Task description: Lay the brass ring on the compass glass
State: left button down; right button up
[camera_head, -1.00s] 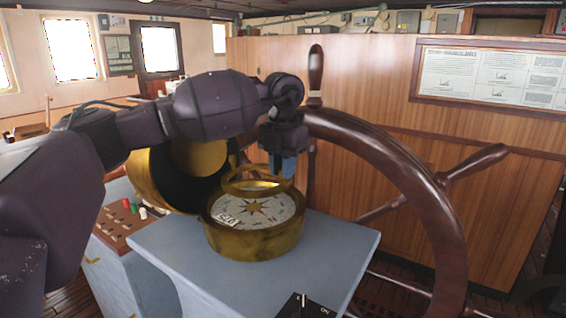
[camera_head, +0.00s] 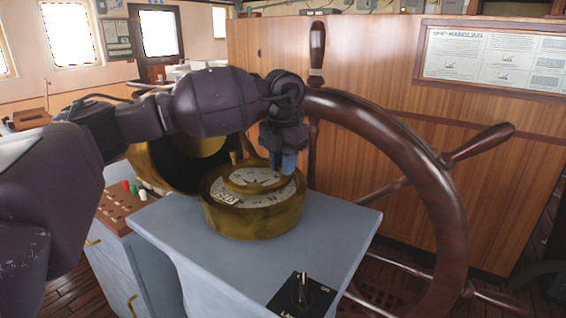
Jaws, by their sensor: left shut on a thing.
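The compass (camera_head: 255,222) is a round brass case with a white card under its glass (camera_head: 228,197), standing on the grey-blue pedestal top. The brass ring (camera_head: 243,187) lies flat at the glass, over the middle of the card; I cannot tell whether it touches. My left gripper (camera_head: 283,168) has blue fingertips and reaches down at the ring's far right side. It is shut on the ring. The fingertips hide that part of the ring and some of the compass's far rim. My right gripper is out of view.
An open brass cover (camera_head: 180,165) stands behind the compass on the left. The large wooden wheel (camera_head: 400,140) rises close on the right. The pedestal top (camera_head: 330,235) is bare to the right of the compass. A black lever panel (camera_head: 285,300) is at its front.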

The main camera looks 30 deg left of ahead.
pick_arm(q)
jog(key=c, duration=0.9)
grip_release()
jog(key=shift+c, duration=0.2)
jog(key=shift+r, duration=0.1)
jog(key=shift+r+p, duration=0.6)
jog(key=shift+r, duration=0.35)
jog(key=shift+r+p, duration=0.85)
jog(key=shift+r, duration=0.5)
jog(key=shift+r+p, duration=0.4)
jog(key=shift+r, duration=0.25)
jog(key=shift+r+p, duration=0.4)
jog(key=shift+r, duration=0.3)
notch_tip(320, 180, up, 6)
jog(key=p, duration=0.3)
jog(key=shift+f, duration=0.25)
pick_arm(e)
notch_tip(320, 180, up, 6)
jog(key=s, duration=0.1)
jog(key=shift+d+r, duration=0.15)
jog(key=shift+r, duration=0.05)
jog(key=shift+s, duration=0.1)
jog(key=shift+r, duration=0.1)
